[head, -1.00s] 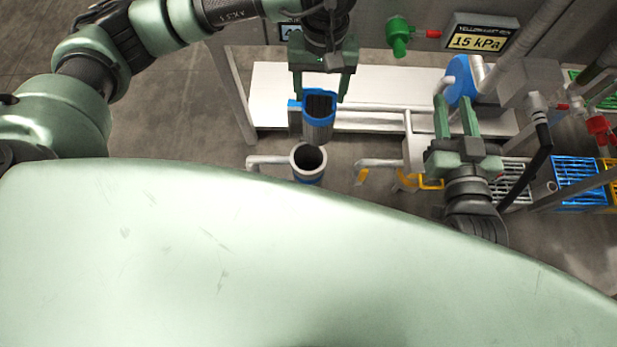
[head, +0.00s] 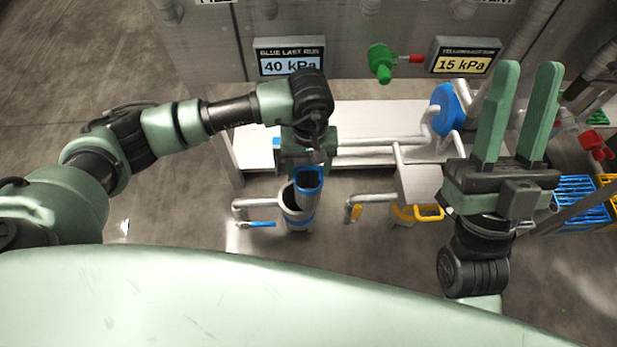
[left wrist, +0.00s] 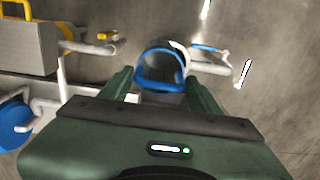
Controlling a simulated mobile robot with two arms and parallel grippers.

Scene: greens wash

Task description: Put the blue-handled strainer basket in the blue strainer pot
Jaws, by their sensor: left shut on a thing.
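My left gripper (head: 308,163) is shut on the blue-handled strainer basket (head: 309,178), a dark mesh cylinder with a blue rim. In the left wrist view the basket (left wrist: 160,80) sits between the two fingers. The blue strainer pot (head: 297,224), grey with a blue band, stands on the floor below. The basket overlaps the right part of the pot's mouth in the head view. I cannot tell whether its lower end is inside or just above the rim. The basket hides much of the pot in the left wrist view. My right gripper (head: 529,68) is open and empty, pointing up.
A pipe with a blue lever (head: 262,224) joins the pot's left side. A yellow-handled strainer (head: 428,213) and its pipe stand to the right. A white bench (head: 375,118) lies behind, with a blue disc (head: 446,108). Blue crates (head: 582,212) are at far right.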

